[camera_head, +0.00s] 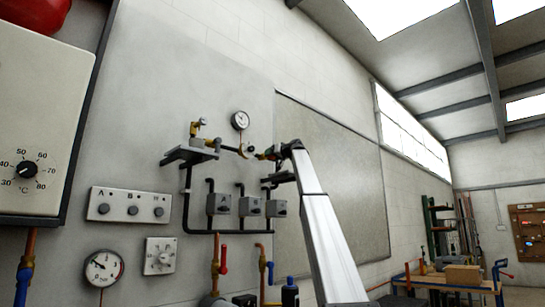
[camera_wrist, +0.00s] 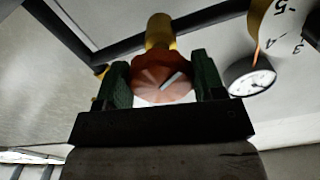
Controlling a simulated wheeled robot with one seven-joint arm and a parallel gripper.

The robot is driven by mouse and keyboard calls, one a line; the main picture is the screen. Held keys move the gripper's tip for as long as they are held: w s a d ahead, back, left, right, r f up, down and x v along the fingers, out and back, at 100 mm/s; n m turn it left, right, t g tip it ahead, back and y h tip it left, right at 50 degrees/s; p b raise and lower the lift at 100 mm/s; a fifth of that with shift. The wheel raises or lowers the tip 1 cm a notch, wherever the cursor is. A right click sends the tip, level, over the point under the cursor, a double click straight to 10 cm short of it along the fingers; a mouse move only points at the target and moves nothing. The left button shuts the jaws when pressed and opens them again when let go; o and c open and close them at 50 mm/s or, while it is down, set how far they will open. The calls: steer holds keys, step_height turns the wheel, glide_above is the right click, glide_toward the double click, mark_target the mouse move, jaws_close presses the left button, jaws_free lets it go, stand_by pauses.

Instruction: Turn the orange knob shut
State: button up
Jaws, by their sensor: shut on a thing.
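The orange knob (camera_wrist: 160,77) is in the wrist view, round and lobed, with a pale pointer mark on its face slanting up to the right. It sits on the end of a brass valve body (camera_wrist: 159,31). My gripper (camera_wrist: 163,80) is shut on the knob, with one dark green finger on each side. In the head view my arm reaches up to the pipework on the wall, and my gripper (camera_head: 268,154) is small there. The knob is too small to make out clearly in that view.
A pressure gauge (camera_wrist: 250,77) is close to the right finger; it also shows in the head view (camera_head: 240,121). Dark pipes and grey boxes (camera_head: 219,204) lie below. Red-handled (camera_head: 223,260) and blue-handled (camera_head: 270,272) valves are lower down. A workbench (camera_head: 445,282) stands far right.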

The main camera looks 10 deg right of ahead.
steer(key=m, duration=0.6)
steer(key=shift+s, duration=0.1)
steer(key=shift+m, duration=0.4)
stand_by(0.3)
steer(key=o, duration=0.9)
steer(key=v, duration=1)
steer(key=shift+s+d, duration=0.2)
steer(key=shift+s, duration=0.1)
